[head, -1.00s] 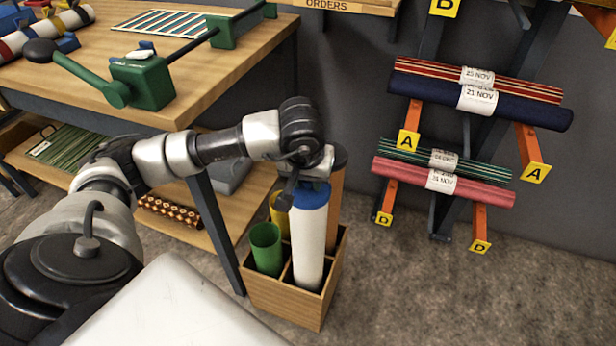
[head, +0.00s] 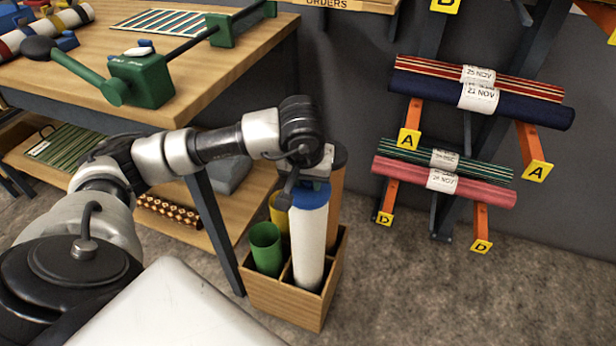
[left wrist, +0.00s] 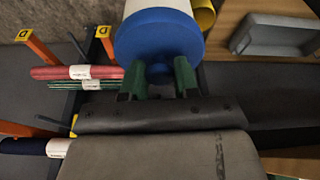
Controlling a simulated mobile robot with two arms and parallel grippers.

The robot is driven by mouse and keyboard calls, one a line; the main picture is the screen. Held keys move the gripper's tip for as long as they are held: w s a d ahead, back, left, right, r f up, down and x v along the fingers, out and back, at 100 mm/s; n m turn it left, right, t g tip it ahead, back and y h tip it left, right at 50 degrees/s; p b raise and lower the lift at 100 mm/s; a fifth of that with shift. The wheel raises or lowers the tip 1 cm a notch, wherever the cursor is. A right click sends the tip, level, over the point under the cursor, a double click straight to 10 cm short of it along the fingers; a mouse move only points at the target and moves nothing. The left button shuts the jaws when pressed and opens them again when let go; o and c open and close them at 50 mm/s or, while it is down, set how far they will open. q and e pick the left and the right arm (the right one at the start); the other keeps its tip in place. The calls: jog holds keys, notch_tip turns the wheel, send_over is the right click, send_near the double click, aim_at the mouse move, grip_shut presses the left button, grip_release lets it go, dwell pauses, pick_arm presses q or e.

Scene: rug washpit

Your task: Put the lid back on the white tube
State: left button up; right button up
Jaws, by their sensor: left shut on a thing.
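The white tube (head: 310,250) stands upright in a front compartment of the wooden crate (head: 284,302). The blue lid (head: 313,199) is at its top, with no clear gap between them. I cannot tell whether it is fully seated. My left gripper (head: 308,181) is above the tube, pointing down at the lid. In the left wrist view, its green fingertips (left wrist: 160,76) are shut at the near edge of the blue lid (left wrist: 158,38), and a bit of the white tube (left wrist: 158,6) shows behind it. My right gripper is in neither view.
A green tube (head: 266,247), a yellow tube (head: 279,209) and a brown tube (head: 337,205) share the crate. The workbench (head: 200,98) stands at the left. Rolled rugs (head: 440,180) rest on the wall rack at the right. The floor right of the crate is clear.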

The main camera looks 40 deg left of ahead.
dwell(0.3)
pick_arm(q)
jog(key=o, duration=1.4)
jog(key=shift+o, duration=0.2)
